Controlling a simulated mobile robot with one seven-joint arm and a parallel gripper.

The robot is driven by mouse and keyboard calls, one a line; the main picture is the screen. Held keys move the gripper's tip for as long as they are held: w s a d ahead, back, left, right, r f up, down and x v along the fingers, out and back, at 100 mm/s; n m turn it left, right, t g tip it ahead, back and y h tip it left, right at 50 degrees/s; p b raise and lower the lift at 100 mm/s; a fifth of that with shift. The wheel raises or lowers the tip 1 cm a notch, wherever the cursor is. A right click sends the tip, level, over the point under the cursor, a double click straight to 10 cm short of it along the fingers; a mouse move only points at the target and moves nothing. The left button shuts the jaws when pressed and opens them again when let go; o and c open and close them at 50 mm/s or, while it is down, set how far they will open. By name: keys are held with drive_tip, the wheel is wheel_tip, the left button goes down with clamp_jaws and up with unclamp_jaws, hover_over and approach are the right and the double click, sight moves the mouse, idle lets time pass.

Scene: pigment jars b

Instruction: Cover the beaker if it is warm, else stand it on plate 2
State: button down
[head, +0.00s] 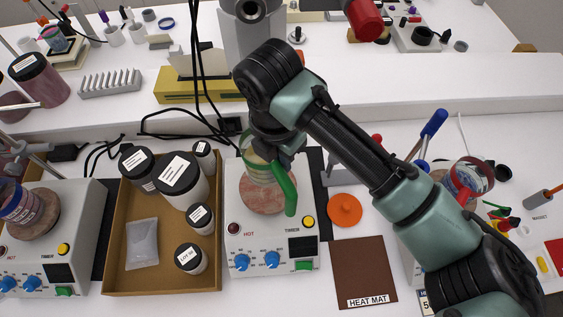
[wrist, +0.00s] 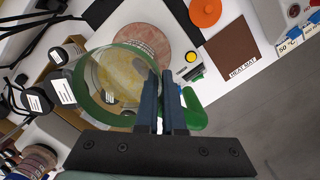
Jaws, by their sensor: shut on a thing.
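The beaker (head: 256,152) is clear glass with a green rim, a green handle (head: 285,188) and yellowish contents. It is over the middle hot plate's round reddish top (head: 268,198); I cannot tell whether it touches it. My gripper (head: 279,152) is shut on the handle. In the wrist view the gripper (wrist: 168,85) is beside the beaker (wrist: 118,75), and the reddish disc shows beyond it. An orange lid with a knob (head: 344,210) lies right of the hot plate. No plate number is readable.
A cardboard tray (head: 112,255) of labelled jars stands left of the hot plate. A brown heat mat (head: 362,272) lies bare at front right. My arm hides part of the right side.

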drive_tip(key=shift+f+b, duration=2.65)
drive_tip(key=shift+f, duration=0.65)
drive_tip(key=shift+f+b, duration=0.4)
drive_tip(key=shift+f, duration=0.2)
drive_tip(key=c, duration=0.9)
unclamp_jaws()
drive_tip(key=shift+c, duration=0.2)
drive_tip(key=shift+r, duration=0.1)
